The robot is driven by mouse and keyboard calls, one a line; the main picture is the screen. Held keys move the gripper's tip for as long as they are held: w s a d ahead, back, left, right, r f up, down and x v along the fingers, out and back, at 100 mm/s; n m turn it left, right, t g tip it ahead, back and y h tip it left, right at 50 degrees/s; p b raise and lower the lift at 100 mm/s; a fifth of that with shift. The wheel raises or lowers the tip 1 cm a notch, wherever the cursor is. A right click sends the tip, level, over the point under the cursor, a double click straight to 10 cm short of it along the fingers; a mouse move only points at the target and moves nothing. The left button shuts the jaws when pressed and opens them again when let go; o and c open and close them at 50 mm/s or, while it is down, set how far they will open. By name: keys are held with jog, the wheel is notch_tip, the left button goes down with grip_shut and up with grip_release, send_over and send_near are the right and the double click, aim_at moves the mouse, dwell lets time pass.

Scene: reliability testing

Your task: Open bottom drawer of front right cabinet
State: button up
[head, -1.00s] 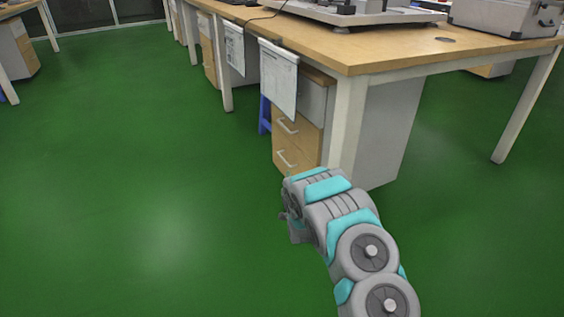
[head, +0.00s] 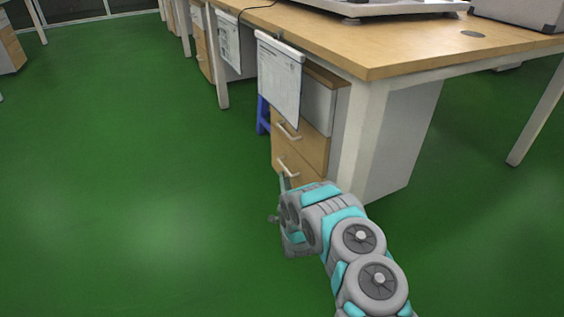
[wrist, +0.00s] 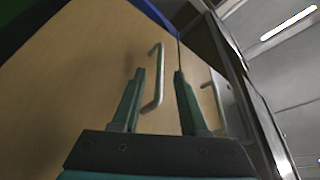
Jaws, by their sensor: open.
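The front right cabinet (head: 318,100) stands under the near end of the wooden bench. Its bottom drawer (head: 303,170) has a wooden front and a silver bar handle, and looks shut. My gripper (head: 278,198) is low in front of this drawer, its fingers partly hidden by my arm. In the wrist view the bottom drawer front (wrist: 85,65) fills the left side. Its handle (wrist: 155,78) shows between the two open fingers of my gripper (wrist: 159,72). I cannot tell whether the fingers touch it. The upper drawer's handle (wrist: 217,95) is further right.
The bench top (head: 400,45) overhangs the cabinet, with a white leg (head: 358,140) at its near corner. A paper sheet (head: 279,75) hangs over the cabinet's top part. The green floor (head: 130,180) to the left is clear.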

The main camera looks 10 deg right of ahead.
aim_at(282, 164)
jog(key=shift+b+x, duration=0.75)
jog(key=shift+x, duration=2.95)
grip_shut()
